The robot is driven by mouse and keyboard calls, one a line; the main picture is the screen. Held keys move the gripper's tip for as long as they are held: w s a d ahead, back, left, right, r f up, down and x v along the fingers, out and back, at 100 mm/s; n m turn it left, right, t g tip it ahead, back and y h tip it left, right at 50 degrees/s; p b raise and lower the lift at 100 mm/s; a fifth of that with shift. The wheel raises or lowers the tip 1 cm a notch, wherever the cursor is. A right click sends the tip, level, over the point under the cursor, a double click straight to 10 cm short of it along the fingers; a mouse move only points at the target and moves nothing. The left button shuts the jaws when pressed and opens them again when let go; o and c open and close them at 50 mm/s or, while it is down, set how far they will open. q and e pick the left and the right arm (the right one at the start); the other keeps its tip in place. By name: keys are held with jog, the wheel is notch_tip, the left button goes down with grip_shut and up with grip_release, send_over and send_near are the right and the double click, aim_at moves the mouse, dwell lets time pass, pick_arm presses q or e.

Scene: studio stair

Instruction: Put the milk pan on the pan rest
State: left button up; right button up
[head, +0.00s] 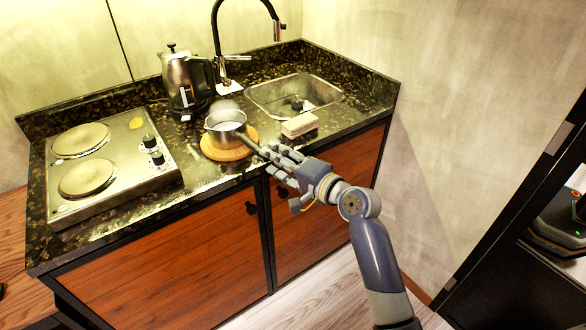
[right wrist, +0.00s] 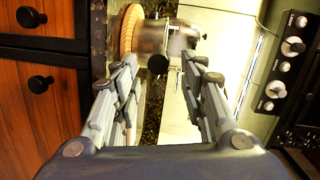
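The milk pan (head: 226,127) is a small silver pan with a dark handle. It sits upright on the round wooden pan rest (head: 230,153) on the counter, its handle pointing towards my right gripper. My right gripper (head: 272,160) is open, just off the handle's end. In the right wrist view, the pan (right wrist: 150,38) and the edge of the rest (right wrist: 128,30) lie beyond the spread fingers (right wrist: 163,70). The dark round handle end shows between the fingertips, with gaps on both sides. My left gripper is in neither view.
A two-plate hob (head: 112,165) is left of the pan rest. A kettle (head: 186,82) stands behind the pan. A sink (head: 295,95) with a black tap is behind right, and a small pale block (head: 299,125) lies in front of it. Cabinet doors are below.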

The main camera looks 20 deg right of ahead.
jog(key=v, duration=0.6)
jog(key=shift+s, duration=0.25)
jog(key=s+d+f+n+g+h, duration=0.1)
jog(key=s+f+g+h, duration=0.15)
jog(key=f, duration=1.45)
jog(key=s+d+f+n+g+h, duration=0.1)
jog(key=s+d+f+g+h, duration=0.15)
jog(key=f, duration=1.45)
jog(key=s+f+n+g+h, duration=0.2)
jog(key=s+f+n+g, duration=0.25)
jog(key=s+f, duration=1.35)
jog(key=s+d+f+n+g, duration=0.1)
jog(key=s+f, duration=0.5)
jog(key=s, duration=0.7)
jog(key=s+d+f+n+g, duration=0.1)
jog(key=s+f+n+g, duration=0.2)
jog(key=s, duration=1)
notch_tip(320, 180, down, 3)
jog(key=n, duration=0.2)
jog(key=shift+s+d+n+h, duration=0.2)
jog(key=shift+d+n+h, duration=0.15)
jog(key=shift+d+h, duration=0.05)
